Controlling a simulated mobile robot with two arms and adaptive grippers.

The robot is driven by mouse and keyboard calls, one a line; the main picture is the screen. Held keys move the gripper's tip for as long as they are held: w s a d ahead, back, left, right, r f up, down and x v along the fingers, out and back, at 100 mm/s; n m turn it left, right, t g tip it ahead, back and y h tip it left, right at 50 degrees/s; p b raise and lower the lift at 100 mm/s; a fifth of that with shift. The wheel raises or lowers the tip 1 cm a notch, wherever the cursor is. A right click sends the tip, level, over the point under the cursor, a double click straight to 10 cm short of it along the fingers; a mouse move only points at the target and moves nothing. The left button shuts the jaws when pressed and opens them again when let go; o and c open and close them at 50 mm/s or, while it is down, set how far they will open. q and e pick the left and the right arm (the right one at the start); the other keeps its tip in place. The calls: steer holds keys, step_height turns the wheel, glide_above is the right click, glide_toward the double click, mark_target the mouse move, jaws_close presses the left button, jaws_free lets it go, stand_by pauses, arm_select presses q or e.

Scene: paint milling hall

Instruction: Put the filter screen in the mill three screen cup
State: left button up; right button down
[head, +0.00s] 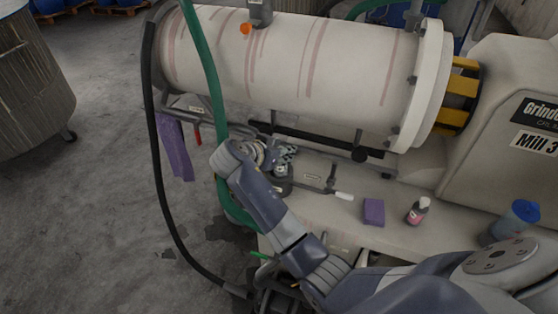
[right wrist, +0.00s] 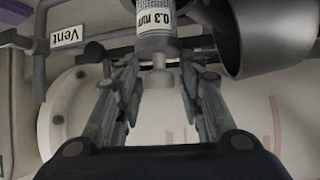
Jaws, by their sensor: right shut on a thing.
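My right gripper (head: 282,158) reaches over the ledge below the white mill drum in the head view. In the right wrist view its two fingers (right wrist: 160,66) are shut on the filter screen (right wrist: 157,42), at its pale knobbed end. The screen is a light cylinder with a mesh band and a "0.3 mm" label, seen upside down. A dark grey round cup-like part (right wrist: 268,38) is close beside it on the right; I cannot tell whether they touch. The screen's far end is cut off by the frame. My left gripper is not in view.
The mill drum (head: 290,62) overhangs the ledge, beside the "Mill 3" housing (head: 510,130). A purple sponge (head: 374,211), a small bottle (head: 417,211) and a blue-lidded container (head: 515,220) stand on the ledge. A green hose (head: 205,60) and black hose (head: 152,130) hang at left.

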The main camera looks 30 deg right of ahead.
mark_target(280, 171)
steer(key=f, duration=0.2)
steer(key=w+f, duration=0.1)
steer(key=f, duration=0.1)
steer(key=shift+f+p, duration=0.3)
steer(key=shift+p, duration=0.1)
steer(key=shift+f, duration=0.25)
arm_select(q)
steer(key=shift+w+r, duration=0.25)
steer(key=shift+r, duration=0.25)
arm_select(e)
steer(key=shift+s, duration=0.2)
steer(key=shift+w+f, duration=0.1)
steer(key=shift+f, duration=0.05)
steer(key=c, duration=1.1)
jaws_free()
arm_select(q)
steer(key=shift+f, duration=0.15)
